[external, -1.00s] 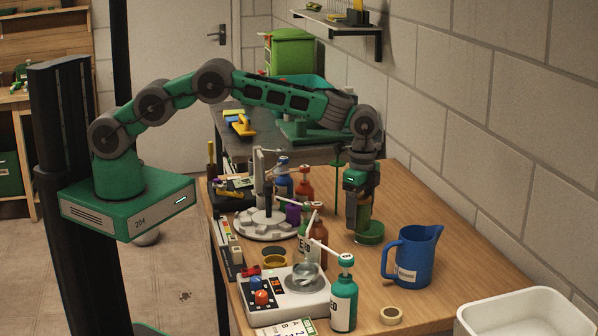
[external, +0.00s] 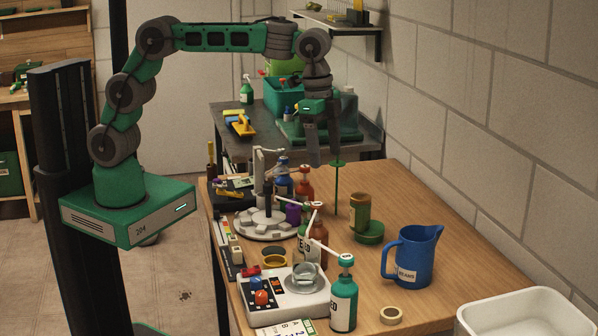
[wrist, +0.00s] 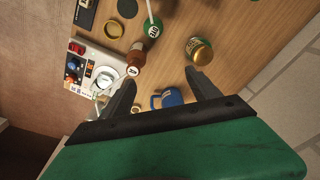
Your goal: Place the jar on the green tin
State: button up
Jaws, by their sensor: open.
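A blue jug (external: 411,258) stands in front of the jar, with a tape roll (external: 391,315) nearer. Several pump bottles, including a teal one (external: 343,300), stand to the left. A thin green rod (external: 337,190) rises behind. A white tub (external: 525,312) is at lower right.

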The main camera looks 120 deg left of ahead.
jog(key=s+d+r+t, duration=0.1)
jog(key=s+d, duration=1)
jog(key=s, duration=0.2)
jog(key=s+d+f, duration=0.2)
jog(key=s+f, duration=0.1)
jog(key=s, duration=0.2)
jog(key=s+d+f+t, duration=0.1)
jog(key=s+d+f, duration=0.2)
jog(key=s, duration=0.3)
jog(key=shift+s+d+n+t, duration=0.15)
jog(key=shift+d+n+t, duration=0.15)
jog(key=shift+n, duration=0.1)
